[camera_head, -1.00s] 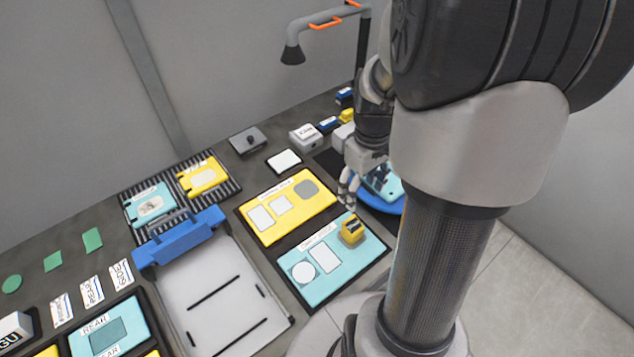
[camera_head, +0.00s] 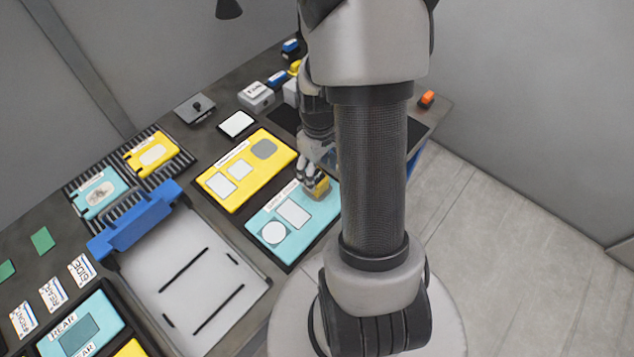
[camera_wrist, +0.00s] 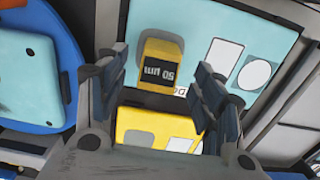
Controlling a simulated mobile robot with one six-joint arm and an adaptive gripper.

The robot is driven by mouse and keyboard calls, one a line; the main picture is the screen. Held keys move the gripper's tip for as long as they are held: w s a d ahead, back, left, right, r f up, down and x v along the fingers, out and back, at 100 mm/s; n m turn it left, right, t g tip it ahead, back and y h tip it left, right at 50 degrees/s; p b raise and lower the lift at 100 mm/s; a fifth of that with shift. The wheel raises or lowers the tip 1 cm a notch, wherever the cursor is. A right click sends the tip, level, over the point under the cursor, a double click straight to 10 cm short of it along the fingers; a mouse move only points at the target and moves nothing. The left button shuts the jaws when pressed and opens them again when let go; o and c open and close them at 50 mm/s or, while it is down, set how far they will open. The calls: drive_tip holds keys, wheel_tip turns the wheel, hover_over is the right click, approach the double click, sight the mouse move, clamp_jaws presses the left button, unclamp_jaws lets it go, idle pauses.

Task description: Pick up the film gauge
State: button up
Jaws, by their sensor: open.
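The film gauge is a yellow block with a dark face marked "50 µm" (camera_wrist: 160,66). It stands on the light blue panel, and it also shows in the head view (camera_head: 320,187), partly covered by my gripper. My gripper (camera_wrist: 163,78) is open. In the wrist view its two fingers lie on either side of the gauge, with visible space between each finger and the block. In the head view my gripper (camera_head: 308,172) is right at the gauge, pointing down. I cannot tell whether it touches.
The light blue panel (camera_head: 268,252) also bears a white disc and a white rectangle. A yellow panel (camera_head: 213,205) lies beside it. A large white tray with a blue bar (camera_head: 135,222) is to the left. A blue round-edged item (camera_wrist: 65,35) is near the gripper in the wrist view.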

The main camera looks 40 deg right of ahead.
sight(317, 176)
drive_tip(key=f, duration=0.2)
drive_tip(key=f+b, duration=0.1)
drive_tip(key=f, duration=0.1)
drive_tip(key=shift+w+f, duration=0.1)
drive_tip(key=shift+w, duration=0.15)
drive_tip(key=shift+c, duration=0.2)
drive_tip(key=c, duration=1.3)
drive_tip(key=shift+c, duration=0.2)
drive_tip(key=shift+r, duration=0.2)
